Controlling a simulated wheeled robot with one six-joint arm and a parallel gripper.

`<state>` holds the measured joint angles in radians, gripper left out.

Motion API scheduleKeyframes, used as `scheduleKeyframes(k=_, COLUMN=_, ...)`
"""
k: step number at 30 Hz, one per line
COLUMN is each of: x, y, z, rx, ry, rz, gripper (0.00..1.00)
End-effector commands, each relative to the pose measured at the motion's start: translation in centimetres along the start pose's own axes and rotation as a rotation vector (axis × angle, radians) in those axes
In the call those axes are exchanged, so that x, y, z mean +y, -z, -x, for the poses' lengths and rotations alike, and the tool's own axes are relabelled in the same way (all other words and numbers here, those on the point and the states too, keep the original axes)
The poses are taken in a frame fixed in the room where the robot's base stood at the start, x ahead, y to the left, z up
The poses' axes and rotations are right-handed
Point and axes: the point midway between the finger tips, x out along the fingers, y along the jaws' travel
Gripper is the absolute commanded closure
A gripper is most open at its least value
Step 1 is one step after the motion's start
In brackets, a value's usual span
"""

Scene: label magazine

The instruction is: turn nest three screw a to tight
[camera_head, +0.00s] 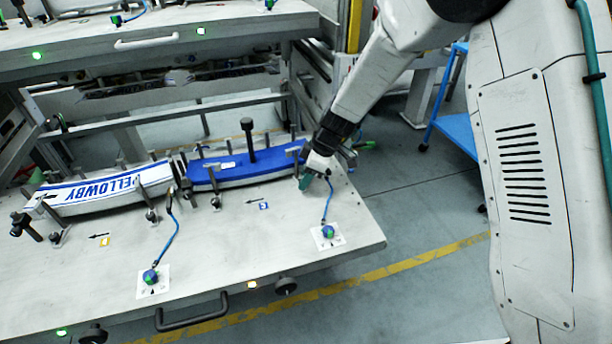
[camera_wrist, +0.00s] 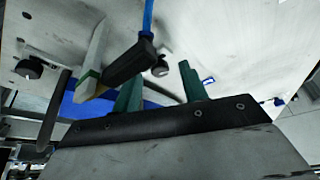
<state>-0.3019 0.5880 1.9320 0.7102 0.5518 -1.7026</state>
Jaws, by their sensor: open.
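My gripper (camera_head: 306,180) is over the right end of the pulled-out drawer (camera_head: 225,262), beside the right end of a blue strip (camera_head: 228,177). Its two teal fingers also show in the wrist view (camera_wrist: 160,88), spread apart with nothing clearly held between them. A small grey-and-black screw head (camera_wrist: 160,68) lies beyond the fingertips there, apart from them. Another dark screw knob (camera_wrist: 28,68) is at the left of that view. I cannot read nest numbers or screw letters, so I cannot tell which is nest three screw a. My gripper hides part of the drawer's right end.
A black-ended cable plug (camera_wrist: 131,62) hangs close to the fingers. A white PELLOWBY strip (camera_head: 105,188) lies left of the blue one. Posts, a tall black knob (camera_head: 247,126) and blue cables (camera_head: 171,238) rise from the drawer.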

Motion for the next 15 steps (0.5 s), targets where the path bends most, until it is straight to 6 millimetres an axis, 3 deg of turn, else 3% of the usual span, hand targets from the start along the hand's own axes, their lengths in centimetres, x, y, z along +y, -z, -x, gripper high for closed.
scheduleKeyframes(k=9, x=0.0, y=-0.01, z=-0.33, rx=0.0, ry=0.0, rz=0.0, gripper=0.6)
scheduleKeyframes(k=13, x=0.0, y=-0.01, z=-0.32, rx=0.0, ry=0.0, rz=0.0, gripper=0.96)
scheduleKeyframes(k=15, x=0.0, y=-0.01, z=-0.31, rx=0.0, ry=0.0, rz=0.0, gripper=1.0)
